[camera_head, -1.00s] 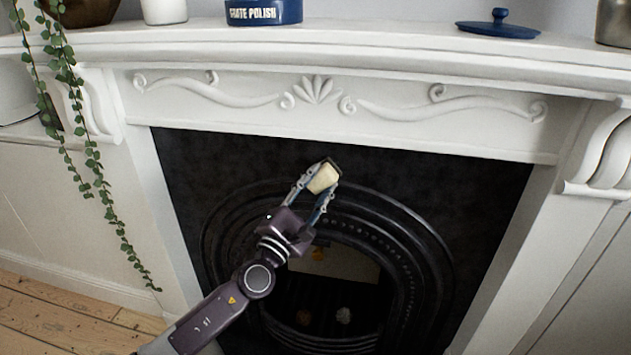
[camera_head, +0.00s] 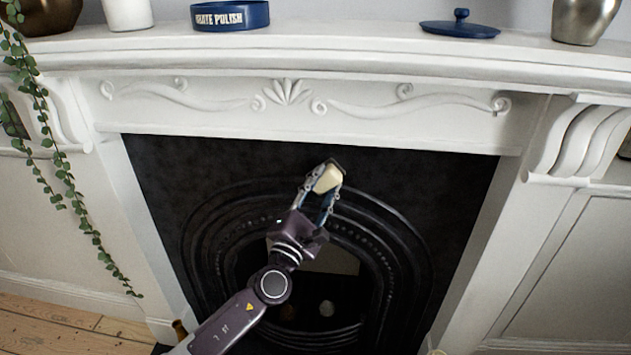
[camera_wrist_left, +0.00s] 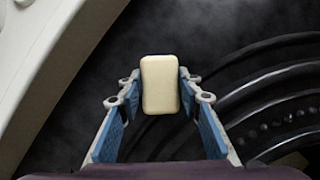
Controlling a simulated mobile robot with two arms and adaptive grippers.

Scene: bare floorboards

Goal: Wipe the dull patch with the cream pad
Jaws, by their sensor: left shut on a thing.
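My left gripper (camera_head: 326,182) is shut on the cream pad (camera_head: 328,178), a small rounded block held between its two fingers. The pad also shows in the left wrist view (camera_wrist_left: 160,84), upright between the blue-lined fingers. The gripper is in front of the black fireplace panel (camera_head: 420,170), near the top of the cast arch. I cannot tell whether the pad touches the panel. The wrist view shows cloudy, greyish dull marks (camera_wrist_left: 215,35) on the black surface behind the pad. My right gripper is not in view.
The white mantelpiece (camera_head: 330,55) runs above, with an open blue grate polish tin (camera_head: 230,16), its blue lid (camera_head: 460,25), a white pot (camera_head: 127,12) and a metal vase (camera_head: 583,20). A trailing plant (camera_head: 65,180) hangs at left. Pale lumps lie in the grate.

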